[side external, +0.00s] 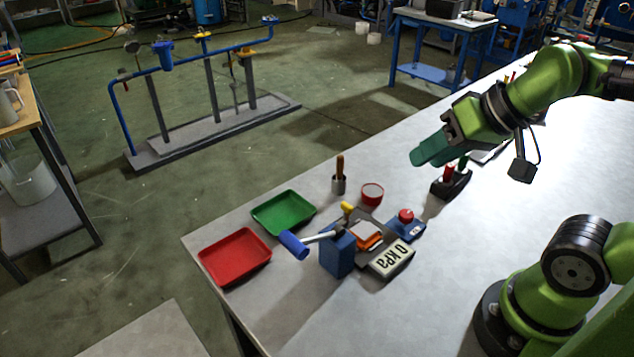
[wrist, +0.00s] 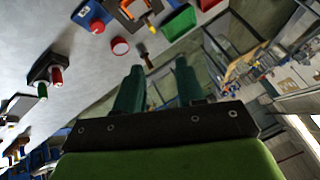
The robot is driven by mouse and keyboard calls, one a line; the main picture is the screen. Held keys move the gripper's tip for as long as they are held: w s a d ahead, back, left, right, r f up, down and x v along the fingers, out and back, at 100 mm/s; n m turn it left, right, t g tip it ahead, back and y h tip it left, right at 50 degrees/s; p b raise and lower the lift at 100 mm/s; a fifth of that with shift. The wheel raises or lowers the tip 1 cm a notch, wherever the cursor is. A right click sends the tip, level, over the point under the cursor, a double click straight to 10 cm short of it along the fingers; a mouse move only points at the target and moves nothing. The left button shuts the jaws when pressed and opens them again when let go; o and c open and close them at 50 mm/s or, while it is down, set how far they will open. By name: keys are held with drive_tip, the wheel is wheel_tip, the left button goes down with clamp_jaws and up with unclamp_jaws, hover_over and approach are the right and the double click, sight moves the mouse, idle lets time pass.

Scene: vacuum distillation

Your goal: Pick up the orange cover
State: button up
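The orange cover (side external: 369,241) shows as an orange-edged square with a pale top, on the dark plate of the device with the "0 kPa" display (side external: 392,259). In the wrist view the orange cover (wrist: 130,9) is at the top edge, partly cut off. My gripper (side external: 420,157) has teal fingers and hangs above the table, to the upper right of the cover and well apart from it. In the wrist view my gripper (wrist: 159,65) shows its two fingers apart with nothing between them.
Around the device are a blue block with a lever (side external: 337,254), a red button box (side external: 406,221), a red-rimmed cup (side external: 372,194), a holder with a wooden handle (side external: 339,182), a green tray (side external: 283,212) and a red tray (side external: 235,257). A dark switch box (side external: 452,184) stands below my gripper.

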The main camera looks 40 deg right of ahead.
drive_tip(key=shift+o, duration=0.2)
drive_tip(key=o, duration=0.9)
drive_tip(key=shift+o, duration=0.2)
drive_tip(key=n+g+h, duration=0.2)
drive_tip(key=n+g, duration=0.5)
drive_tip(key=n, duration=0.1)
hover_over(364, 230)
drive_tip(key=f, duration=1.7)
drive_tip(key=shift+s+a+f, duration=0.15)
drive_tip(key=shift+s+f, duration=0.05)
drive_tip(key=shift+s, duration=0.05)
drive_tip(key=shift+n, duration=0.3)
drive_tip(key=shift+w+f, duration=0.15)
drive_tip(key=shift+f, duration=1.15)
drive_tip(key=shift+w+f, duration=0.15)
drive_tip(key=shift+f, duration=1.15)
